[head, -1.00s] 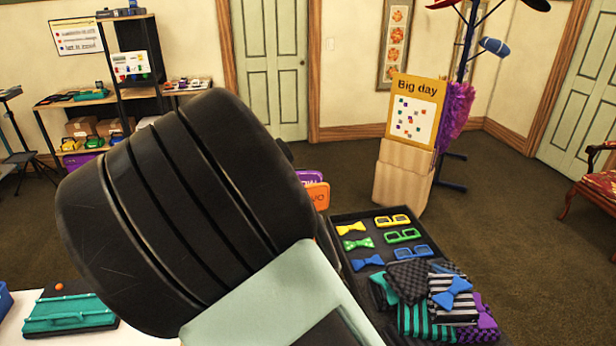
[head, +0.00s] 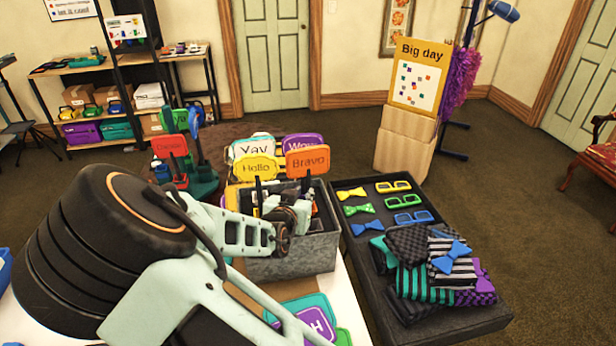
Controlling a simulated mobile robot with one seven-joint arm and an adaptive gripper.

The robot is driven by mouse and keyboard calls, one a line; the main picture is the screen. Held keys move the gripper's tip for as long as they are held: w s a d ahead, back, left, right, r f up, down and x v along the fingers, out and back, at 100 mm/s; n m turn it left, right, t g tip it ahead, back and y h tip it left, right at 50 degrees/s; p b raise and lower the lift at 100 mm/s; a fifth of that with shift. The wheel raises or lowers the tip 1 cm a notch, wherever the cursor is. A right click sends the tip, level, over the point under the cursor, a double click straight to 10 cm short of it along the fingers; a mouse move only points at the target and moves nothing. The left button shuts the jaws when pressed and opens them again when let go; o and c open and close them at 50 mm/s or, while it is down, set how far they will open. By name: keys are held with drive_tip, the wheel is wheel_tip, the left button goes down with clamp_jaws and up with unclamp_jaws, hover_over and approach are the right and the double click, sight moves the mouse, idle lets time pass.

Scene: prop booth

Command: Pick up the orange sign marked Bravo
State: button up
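The orange sign marked Bravo (head: 307,161) stands upright among other signs at the right side of a grey metal bin (head: 290,268). Its face is unobstructed, with a dark handle running down below it. My gripper (head: 287,214) is low over the bin's near part, just in front of and below the sign. My arm's pale green links lead to it from the lower left. The fingers are small and blend with the dark and pale parts in the bin, so I cannot tell their opening or whether they touch the handle.
Yellow Hello (head: 256,168), purple Wow (head: 303,143) and pale Yay (head: 252,148) signs crowd beside Bravo. A red sign (head: 170,146) stands left of the bin. A black tray (head: 372,288) of bow ties, glasses and folded cloths adjoins on the right. Flat signs (head: 305,320) lie in front.

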sight(307, 183)
drive_tip(key=w, duration=0.2)
drive_tip(key=w+d+b, duration=0.1)
drive_tip(key=w, duration=0.1)
drive_tip(key=w+b, duration=0.1)
drive_tip(key=shift+w+d+f, duration=0.2)
drive_tip(key=shift+w+f, duration=0.05)
drive_tip(key=shift+w, duration=0.15)
clamp_jaws()
